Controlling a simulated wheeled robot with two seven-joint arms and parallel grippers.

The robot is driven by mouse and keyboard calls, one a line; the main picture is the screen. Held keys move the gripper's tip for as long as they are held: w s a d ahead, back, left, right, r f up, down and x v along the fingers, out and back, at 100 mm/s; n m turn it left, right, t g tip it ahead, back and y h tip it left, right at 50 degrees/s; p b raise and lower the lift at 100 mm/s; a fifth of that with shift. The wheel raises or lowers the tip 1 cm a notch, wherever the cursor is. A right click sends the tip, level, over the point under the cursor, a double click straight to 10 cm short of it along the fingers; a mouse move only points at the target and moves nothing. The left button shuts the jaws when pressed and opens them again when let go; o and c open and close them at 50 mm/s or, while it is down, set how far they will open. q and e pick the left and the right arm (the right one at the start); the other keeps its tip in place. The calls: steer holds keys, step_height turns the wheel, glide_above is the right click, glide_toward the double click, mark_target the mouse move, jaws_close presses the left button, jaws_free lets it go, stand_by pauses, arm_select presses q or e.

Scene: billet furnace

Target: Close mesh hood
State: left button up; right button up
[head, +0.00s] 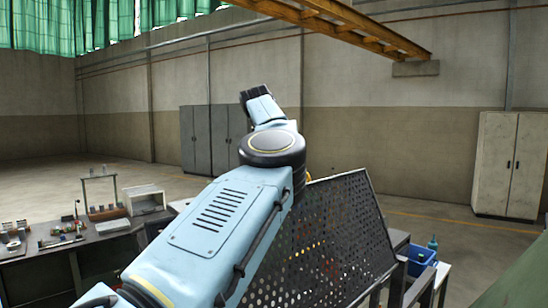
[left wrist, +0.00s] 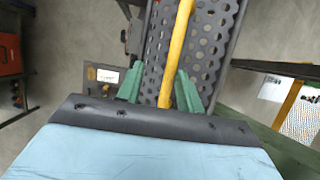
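The mesh hood (head: 325,240) is a dark perforated panel in a frame, standing tilted right of my left arm in the head view. My arm covers part of its left side. In the left wrist view the perforated mesh (left wrist: 208,45) fills the upper middle, with a yellow bar (left wrist: 181,35) running in front of it. My left gripper (left wrist: 159,75) has its green fingers apart, one on each side of the bar. The bar lies nearer the right finger, with a gap on the left; contact is unclear. The fingers do not show in the head view. My right gripper is out of view.
A workbench (head: 35,255) with tools and a small white box (head: 144,200) is at the left. A blue bin (head: 418,260) stands right of the hood. A green surface (head: 520,280) fills the lower right corner. Cabinets line the far wall; open floor lies before them.

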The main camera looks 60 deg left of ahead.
arm_select(q)
steer(key=v, duration=1.3)
steer(key=shift+s+a, duration=0.15)
steer(key=shift+s, duration=0.05)
steer(key=shift+r, duration=0.1)
